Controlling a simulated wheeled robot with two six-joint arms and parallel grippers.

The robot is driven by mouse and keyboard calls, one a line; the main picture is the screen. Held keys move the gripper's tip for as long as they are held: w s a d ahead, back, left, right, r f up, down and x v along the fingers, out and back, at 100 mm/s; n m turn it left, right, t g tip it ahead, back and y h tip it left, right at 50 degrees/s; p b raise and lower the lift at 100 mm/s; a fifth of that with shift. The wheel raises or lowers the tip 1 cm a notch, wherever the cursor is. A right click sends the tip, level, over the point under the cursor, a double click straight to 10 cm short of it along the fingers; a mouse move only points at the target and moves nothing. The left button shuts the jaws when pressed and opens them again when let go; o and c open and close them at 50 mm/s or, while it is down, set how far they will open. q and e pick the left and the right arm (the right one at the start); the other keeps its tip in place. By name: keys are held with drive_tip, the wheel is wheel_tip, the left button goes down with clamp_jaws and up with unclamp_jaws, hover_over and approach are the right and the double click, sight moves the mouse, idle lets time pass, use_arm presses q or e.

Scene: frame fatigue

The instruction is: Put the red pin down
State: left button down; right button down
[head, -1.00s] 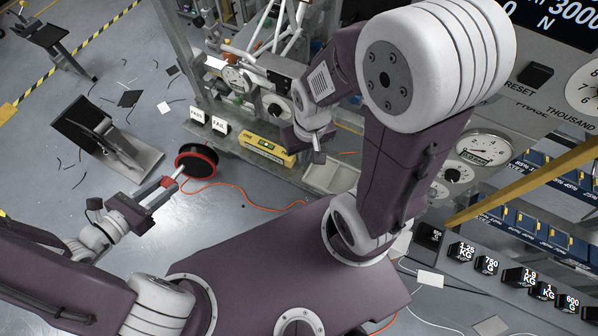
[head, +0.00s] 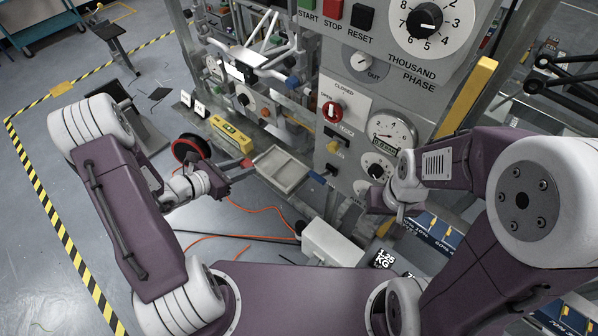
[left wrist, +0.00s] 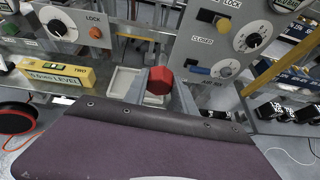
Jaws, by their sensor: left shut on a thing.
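The red pin (head: 246,163) shows as a small red piece at the tip of my left gripper (head: 238,168), which is shut on it.
A yellow level (head: 231,136) lies left of the tray. A black reel with a red rim (head: 190,149) stands on the floor beside my left wrist. The grey machine panel (head: 350,125) with dials rises right of the tray. An orange cable (head: 262,211) lies on the floor.

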use_arm(q)
drive_tip(key=w+d+f+n+b, duration=0.1)
drive_tip(key=w+d+f+b, duration=0.5)
drive_tip(key=f+b, duration=0.4)
drive_tip(key=b, duration=0.4)
drive_tip(key=shift+w+d+f+t+y, duration=0.3)
drive_tip(key=shift+d+f+t+y, duration=0.05)
drive_tip(key=shift+f+t+y, duration=0.05)
